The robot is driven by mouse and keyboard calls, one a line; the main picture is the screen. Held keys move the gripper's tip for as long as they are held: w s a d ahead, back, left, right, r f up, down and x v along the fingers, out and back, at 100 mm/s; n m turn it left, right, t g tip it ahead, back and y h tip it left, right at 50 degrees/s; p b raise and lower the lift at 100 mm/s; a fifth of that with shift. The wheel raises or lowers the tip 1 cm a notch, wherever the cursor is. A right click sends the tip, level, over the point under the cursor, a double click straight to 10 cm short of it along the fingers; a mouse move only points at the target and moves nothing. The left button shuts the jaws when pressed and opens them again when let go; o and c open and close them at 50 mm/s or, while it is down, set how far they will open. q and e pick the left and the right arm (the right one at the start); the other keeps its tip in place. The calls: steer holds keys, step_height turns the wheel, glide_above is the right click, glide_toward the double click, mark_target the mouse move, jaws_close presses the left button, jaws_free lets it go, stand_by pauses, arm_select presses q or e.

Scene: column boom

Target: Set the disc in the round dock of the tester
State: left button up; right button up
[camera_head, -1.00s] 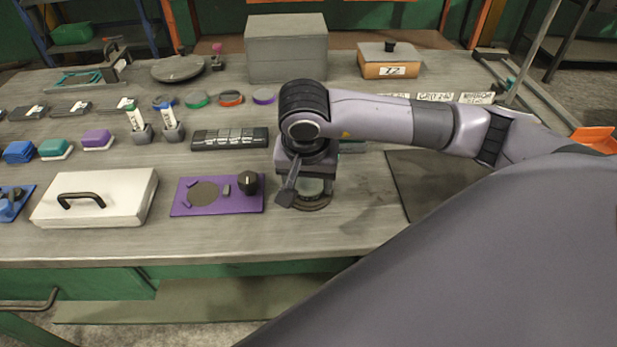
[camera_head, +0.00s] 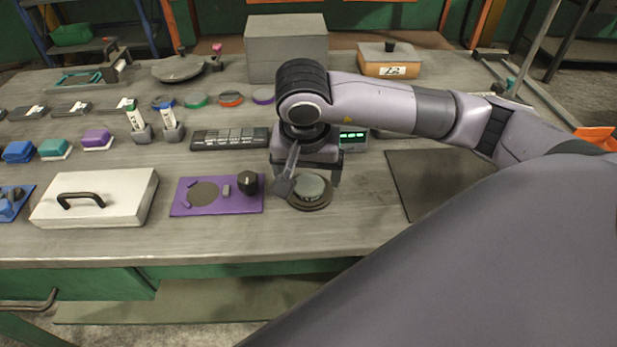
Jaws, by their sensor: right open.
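A round grey-green disc (camera_head: 311,186) lies within the dark ring of a round dock (camera_head: 311,206) on the bench, just right of the purple plate. It looks flat, but I cannot tell exactly how deep it sits. A unit with a lit green display (camera_head: 353,137) shows behind my right gripper and is partly hidden by it; it looks like part of the tester. My right gripper (camera_head: 310,179) is open and empty, over the disc and slightly behind it, with one finger to each side. My left gripper is not in view.
A purple plate (camera_head: 219,206) with a black knob lies close left of the dock. A white case (camera_head: 95,214) is further left. A dark mat (camera_head: 420,178) lies to the right. A black keypad strip (camera_head: 230,146) and several coloured rings lie behind. The bench front is clear.

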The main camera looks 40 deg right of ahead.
steer(key=v, duration=0.9)
steer(key=shift+p, duration=0.35)
steer(key=shift+s, duration=0.1)
